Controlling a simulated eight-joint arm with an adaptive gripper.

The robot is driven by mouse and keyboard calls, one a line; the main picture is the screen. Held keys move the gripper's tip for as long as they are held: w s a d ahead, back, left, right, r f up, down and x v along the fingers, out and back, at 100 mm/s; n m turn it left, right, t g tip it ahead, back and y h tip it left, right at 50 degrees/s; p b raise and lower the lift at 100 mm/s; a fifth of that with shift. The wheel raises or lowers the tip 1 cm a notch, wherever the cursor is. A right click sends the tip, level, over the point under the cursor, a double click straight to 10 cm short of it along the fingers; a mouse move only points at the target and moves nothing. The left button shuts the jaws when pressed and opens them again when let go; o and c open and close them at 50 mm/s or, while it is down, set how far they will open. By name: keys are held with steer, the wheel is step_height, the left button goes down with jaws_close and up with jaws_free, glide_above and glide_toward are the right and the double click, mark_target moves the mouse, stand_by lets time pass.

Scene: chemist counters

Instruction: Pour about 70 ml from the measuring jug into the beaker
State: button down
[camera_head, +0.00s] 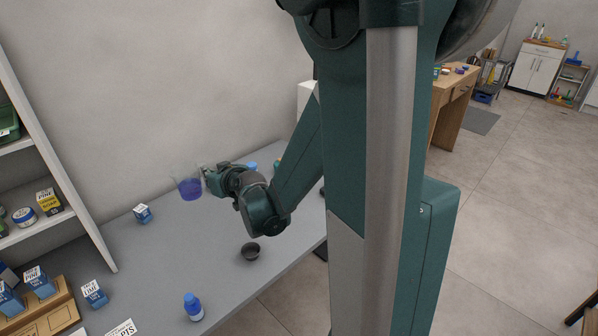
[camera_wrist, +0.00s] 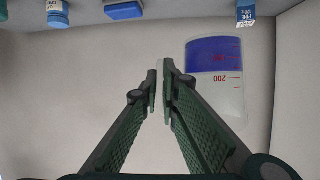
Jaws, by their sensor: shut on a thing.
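The measuring jug (camera_head: 189,188) is clear, with blue-purple liquid in it, and is at the far side of the grey counter in the head view. It looks upright. In the wrist view the jug (camera_wrist: 214,88) is at the right, with red marks and the liquid at the picture's upper side. My gripper (camera_head: 206,176) is at the jug's right side. In the wrist view my gripper's fingers (camera_wrist: 161,78) are close together, shut on the jug's side; the clear handle between them is hard to make out. I cannot make out the beaker in either view.
On the counter (camera_head: 150,270) stand a small blue-white box (camera_head: 142,213), a dark bowl (camera_head: 250,251) and a blue-capped bottle (camera_head: 193,307). A blue item (camera_head: 252,167) is partly behind my arm. Shelves (camera_head: 75,225) stand at the left. The counter's middle is mostly clear.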

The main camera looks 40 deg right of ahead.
steer(key=s+d+m+g+h+b, duration=0.15)
steer(key=s+d, duration=0.55)
steer(key=d, duration=1)
steer(key=s+d+m+h, duration=0.3)
steer(key=s+d, duration=0.4)
steer(key=d, duration=1.1)
steer(key=s+d+m+g+h+b, duration=0.15)
steer(key=s+d, duration=0.55)
steer(key=d, duration=1)
steer(key=shift+t+h, duration=0.3)
steer(key=shift+t, duration=0.1)
steer(key=shift+d+f, duration=0.15)
steer(key=shift+f, duration=1.7)
steer(key=shift+d+f, duration=0.15)
steer(key=shift+f, duration=1.7)
steer(key=shift+p, duration=0.3)
